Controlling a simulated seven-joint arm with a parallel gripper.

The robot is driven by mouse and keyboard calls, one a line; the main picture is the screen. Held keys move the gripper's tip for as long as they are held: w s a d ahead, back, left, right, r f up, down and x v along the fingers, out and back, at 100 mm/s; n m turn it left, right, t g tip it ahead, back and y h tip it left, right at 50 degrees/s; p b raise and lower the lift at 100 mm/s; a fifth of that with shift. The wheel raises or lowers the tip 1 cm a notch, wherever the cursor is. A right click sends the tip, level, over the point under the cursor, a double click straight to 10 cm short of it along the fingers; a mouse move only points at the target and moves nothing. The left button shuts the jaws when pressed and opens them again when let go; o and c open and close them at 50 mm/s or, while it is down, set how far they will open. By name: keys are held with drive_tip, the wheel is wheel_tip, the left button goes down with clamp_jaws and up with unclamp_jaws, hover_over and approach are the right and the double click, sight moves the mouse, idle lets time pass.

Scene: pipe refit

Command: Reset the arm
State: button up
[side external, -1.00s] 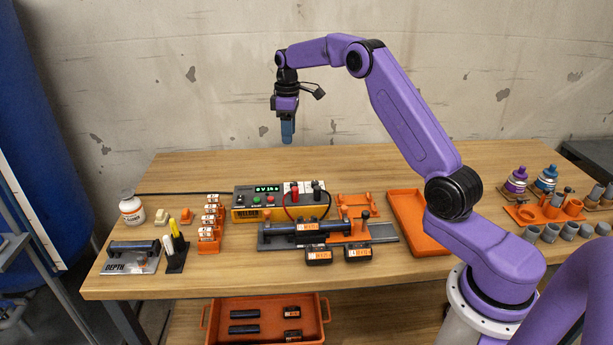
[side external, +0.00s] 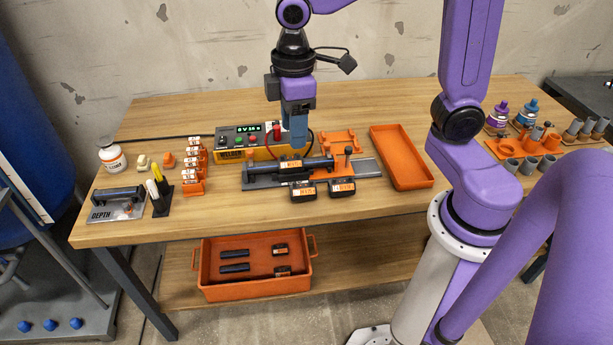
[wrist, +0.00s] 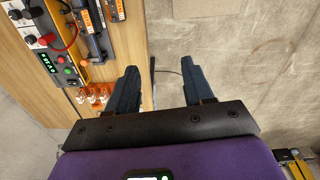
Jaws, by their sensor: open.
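My gripper (side external: 297,146) points down in the side view, in front of the welder box (side external: 237,145) and above the pipe clamp fixture (side external: 262,178). Its height over the fixture is hard to tell. It also shows in the wrist view (wrist: 160,72), where its two dark fingers stand well apart with nothing between them. The black pipe (side external: 303,165) lies in the fixture. The gripper hides part of the welder's right side and its leads.
An empty orange tray (side external: 428,183) lies right of the fixture. Bottles and grey fittings (side external: 530,143) are at right. An orange bin (side external: 255,287) sits on the lower shelf.

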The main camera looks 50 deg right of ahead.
drive_tip(key=s+d+f+n, duration=0.1)
drive_tip(key=s+d, duration=0.1)
drive_tip(key=s, duration=0.6)
drive_tip(key=s+d+f+n, duration=0.1)
drive_tip(key=s+d+f, duration=0.1)
drive_tip(key=s, duration=0.7)
drive_tip(key=shift+s+d, duration=0.15)
drive_tip(key=shift+d, duration=0.1)
idle(0.6)
